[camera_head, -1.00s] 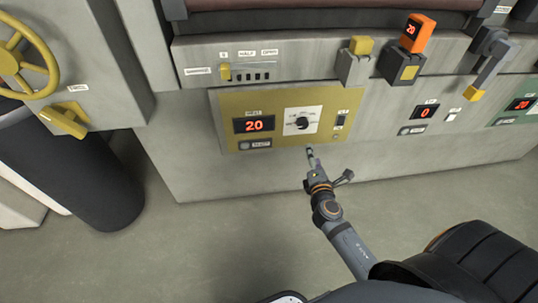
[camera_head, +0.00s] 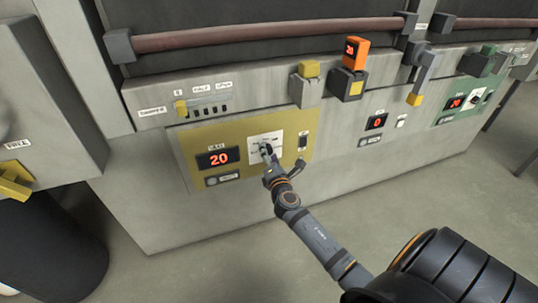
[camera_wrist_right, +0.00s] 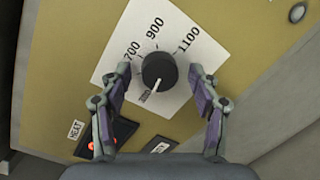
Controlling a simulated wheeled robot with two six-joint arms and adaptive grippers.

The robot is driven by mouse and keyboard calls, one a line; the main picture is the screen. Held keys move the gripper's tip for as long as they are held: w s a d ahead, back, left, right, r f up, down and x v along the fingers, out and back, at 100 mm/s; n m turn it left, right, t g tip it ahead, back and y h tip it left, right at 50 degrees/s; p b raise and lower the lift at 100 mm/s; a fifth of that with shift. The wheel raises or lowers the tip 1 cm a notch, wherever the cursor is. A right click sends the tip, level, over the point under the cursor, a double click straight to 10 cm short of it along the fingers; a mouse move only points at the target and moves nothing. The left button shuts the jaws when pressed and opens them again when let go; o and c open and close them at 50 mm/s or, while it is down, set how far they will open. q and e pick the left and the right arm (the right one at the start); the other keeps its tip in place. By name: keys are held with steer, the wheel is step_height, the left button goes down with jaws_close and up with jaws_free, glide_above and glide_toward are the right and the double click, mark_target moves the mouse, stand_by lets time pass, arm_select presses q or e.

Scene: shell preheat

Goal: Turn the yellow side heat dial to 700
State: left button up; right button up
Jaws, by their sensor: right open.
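The heat dial (camera_wrist_right: 159,71) is a black knob with a white pointer on a white scale plate (camera_wrist_right: 118,62) marked 700, 900 and 1100. Its pointer aims at the low end of the scale, away from 700. The plate sits on the yellow panel (camera_head: 186,157), beside a red display (camera_head: 219,159) reading 20. My right gripper (camera_wrist_right: 161,82) is open, its fingers on either side of the knob with gaps showing. In the head view my right gripper (camera_head: 266,152) covers most of the dial. My left gripper is not in view.
A small switch (camera_head: 303,142) is on the yellow panel, right of the dial. A grey panel with a display reading 0 (camera_head: 376,121) and a green panel (camera_head: 447,115) lie right. The floor in front is clear.

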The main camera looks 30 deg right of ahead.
steer(key=c, duration=1.2)
steer(key=shift+o, duration=0.2)
